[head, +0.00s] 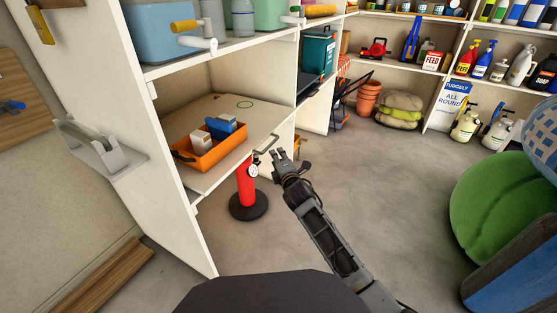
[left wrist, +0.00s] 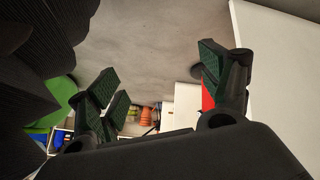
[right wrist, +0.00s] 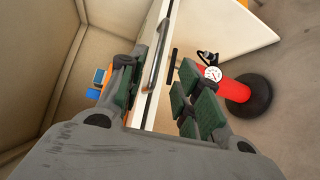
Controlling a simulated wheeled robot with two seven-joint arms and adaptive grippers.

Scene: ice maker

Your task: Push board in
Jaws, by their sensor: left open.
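The tan pull-out board (head: 252,112) sits in the middle level of the white shelf unit, with a grey metal handle (head: 267,143) on its front edge. An orange bin (head: 212,152) holding small white and blue boxes stands on it. My right gripper (head: 280,157) is just in front of the handle. In the right wrist view my right gripper (right wrist: 165,95) is open, its fingers either side of the board's pale edge (right wrist: 146,106) and handle; I cannot tell whether they touch. My left gripper (left wrist: 158,85) is open and empty, pointing over floor; it is outside the head view.
A red fire extinguisher (head: 245,186) on a black round base stands below the board's front edge, close to my right gripper. A green cushion-like object (head: 500,205) is at the right. Stocked shelves line the back. The grey floor (head: 400,200) in the middle is clear.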

